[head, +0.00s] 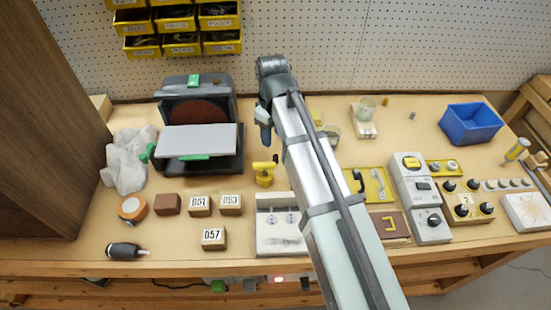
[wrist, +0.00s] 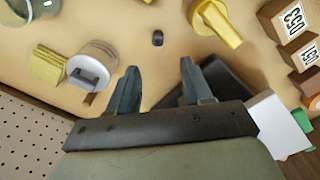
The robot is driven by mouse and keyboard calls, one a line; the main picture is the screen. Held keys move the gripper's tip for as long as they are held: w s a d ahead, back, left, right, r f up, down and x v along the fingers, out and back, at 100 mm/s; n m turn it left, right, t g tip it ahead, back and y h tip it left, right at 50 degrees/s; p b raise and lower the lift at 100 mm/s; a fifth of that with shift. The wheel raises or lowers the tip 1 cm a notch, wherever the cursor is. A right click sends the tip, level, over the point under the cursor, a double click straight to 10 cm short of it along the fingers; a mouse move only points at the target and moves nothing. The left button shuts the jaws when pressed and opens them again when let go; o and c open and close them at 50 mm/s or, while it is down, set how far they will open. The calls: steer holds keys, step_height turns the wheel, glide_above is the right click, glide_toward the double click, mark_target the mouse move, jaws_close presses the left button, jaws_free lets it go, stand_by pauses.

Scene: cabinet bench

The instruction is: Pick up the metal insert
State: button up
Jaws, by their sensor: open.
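A small dark, rounded piece (wrist: 157,38), which looks like the metal insert, lies on the bench in the wrist view. It is just beyond my fingertips and roughly in line with the gap between them. A small dark spot beside the yellow clamp-like tool in the head view (head: 276,158) may be the same piece, but it is too small to tell. My gripper (wrist: 158,72) is open, with nothing between its fingers. In the head view my gripper (head: 265,132) is seen from behind, above the bench beside the sander.
The yellow tool (wrist: 216,22) lies right of the small piece in the wrist view. The sander (head: 197,140) is close to my gripper. Numbered wooden blocks (head: 214,237) and a blue bin (head: 471,123) stand farther off.

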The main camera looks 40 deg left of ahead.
glide_above(276, 156)
steer(key=a, duration=0.1)
step_height(276, 156, down, 4)
steer(key=shift+s+f, duration=0.1)
steer(key=shift+f, duration=0.05)
steer(key=shift+d+f, duration=0.2)
steer(key=shift+f, duration=1.15)
steer(key=shift+d+f, duration=0.2)
steer(key=shift+f, duration=1.1)
steer(key=shift+c, duration=0.3)
jaws_close()
